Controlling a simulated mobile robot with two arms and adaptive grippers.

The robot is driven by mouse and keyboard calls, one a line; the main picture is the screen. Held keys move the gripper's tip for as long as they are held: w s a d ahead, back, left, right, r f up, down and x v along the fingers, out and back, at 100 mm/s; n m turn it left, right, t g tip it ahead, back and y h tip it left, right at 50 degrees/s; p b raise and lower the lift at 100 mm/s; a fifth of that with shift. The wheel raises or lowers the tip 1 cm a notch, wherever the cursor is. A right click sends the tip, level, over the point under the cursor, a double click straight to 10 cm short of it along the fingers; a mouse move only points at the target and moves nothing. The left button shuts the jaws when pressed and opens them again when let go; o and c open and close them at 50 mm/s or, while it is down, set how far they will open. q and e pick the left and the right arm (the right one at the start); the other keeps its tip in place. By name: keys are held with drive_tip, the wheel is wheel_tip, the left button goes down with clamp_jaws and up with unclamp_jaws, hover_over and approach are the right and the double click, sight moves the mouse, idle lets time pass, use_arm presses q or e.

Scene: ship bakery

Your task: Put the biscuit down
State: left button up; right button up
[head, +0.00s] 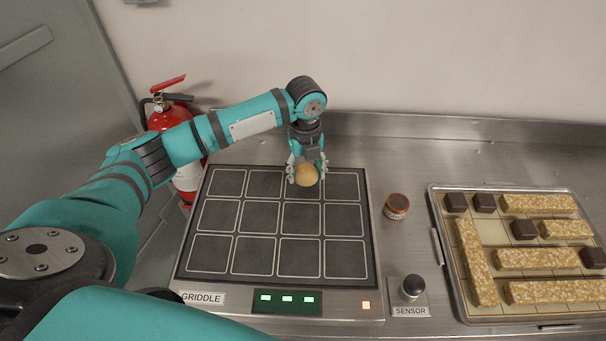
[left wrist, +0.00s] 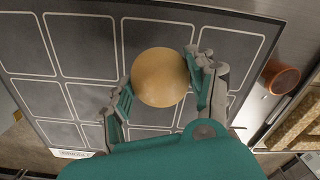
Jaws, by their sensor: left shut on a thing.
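The biscuit (head: 307,175) is round and golden tan. My left gripper (head: 306,172) is shut on it over the back part of the griddle, near the third column from the left. In the left wrist view the biscuit (left wrist: 160,77) sits between the two fingers of my left gripper (left wrist: 163,88). I cannot tell whether its underside touches the griddle. The griddle (head: 273,222) is a dark plate marked with several pale square outlines, and no other biscuit shows on it. My right gripper is not in view.
A small reddish-brown jar (head: 397,206) stands right of the griddle. A sensor knob (head: 412,287) is in front of it. A metal tray (head: 437,240) with bars and dark cubes lies at the right. A fire extinguisher (head: 170,120) stands behind my left arm.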

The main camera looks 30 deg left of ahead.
sight(303, 178)
use_arm(q)
drive_tip(key=f, duration=0.1)
drive_tip(key=f+p, duration=0.1)
drive_tip(key=f, duration=0.1)
drive_tip(key=shift+w+a, duration=0.1)
drive_tip(key=shift+a, duration=0.3)
drive_tip(key=shift+f, duration=0.3)
drive_tip(key=shift+f, duration=0.15)
drive_tip(key=o, duration=1.1)
drive_tip(key=shift+o, duration=0.2)
wheel_tip(303, 178, up, 12)
drive_tip(key=shift+r+b, duration=0.2)
drive_tip(key=shift+b, duration=0.75)
